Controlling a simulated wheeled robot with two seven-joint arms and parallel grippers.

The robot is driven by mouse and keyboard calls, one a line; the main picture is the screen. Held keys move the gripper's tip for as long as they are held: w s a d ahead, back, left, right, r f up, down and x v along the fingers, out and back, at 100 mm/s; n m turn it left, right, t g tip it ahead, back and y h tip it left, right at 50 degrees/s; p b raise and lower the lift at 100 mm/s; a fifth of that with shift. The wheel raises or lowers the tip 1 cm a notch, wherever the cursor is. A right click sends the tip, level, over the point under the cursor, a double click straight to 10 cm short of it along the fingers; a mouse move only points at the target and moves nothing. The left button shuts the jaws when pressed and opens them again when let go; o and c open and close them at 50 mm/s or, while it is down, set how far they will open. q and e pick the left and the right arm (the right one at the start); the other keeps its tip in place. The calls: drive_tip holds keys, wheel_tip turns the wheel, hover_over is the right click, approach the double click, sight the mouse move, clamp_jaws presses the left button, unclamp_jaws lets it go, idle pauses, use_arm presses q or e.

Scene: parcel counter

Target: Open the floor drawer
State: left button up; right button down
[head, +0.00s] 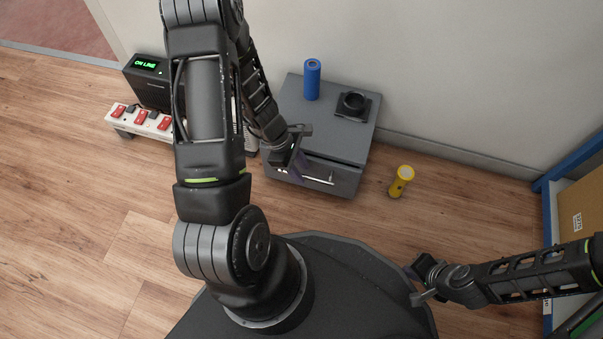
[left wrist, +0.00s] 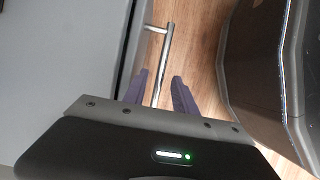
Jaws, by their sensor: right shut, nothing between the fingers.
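The floor drawer is a low grey cabinet (head: 335,125) against the wall, with a drawer front (head: 345,182) carrying a thin metal bar handle (head: 318,180). My left gripper (head: 293,167) is at the left part of this handle. In the left wrist view, its two purple fingers (left wrist: 160,92) stand apart with the handle bar (left wrist: 164,55) between them and gaps showing on both sides. A dark line runs between the cabinet top and the drawer front; the drawer looks closed or nearly so. My right gripper (head: 421,284) is shut and empty, away from the drawer.
A blue cylinder (head: 312,80) and a black round-topped piece (head: 353,104) stand on the cabinet. A yellow flashlight (head: 401,181) stands on the floor to its right. A power strip (head: 138,123) and black box (head: 147,82) are at left. Floor before the drawer is clear up to my base.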

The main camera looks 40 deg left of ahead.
use_arm(q)
drive_tip(key=shift+d+f, duration=0.15)
drive_tip(key=shift+f, duration=0.25)
drive_tip(key=shift+c, duration=0.3)
clamp_jaws()
idle(0.9)
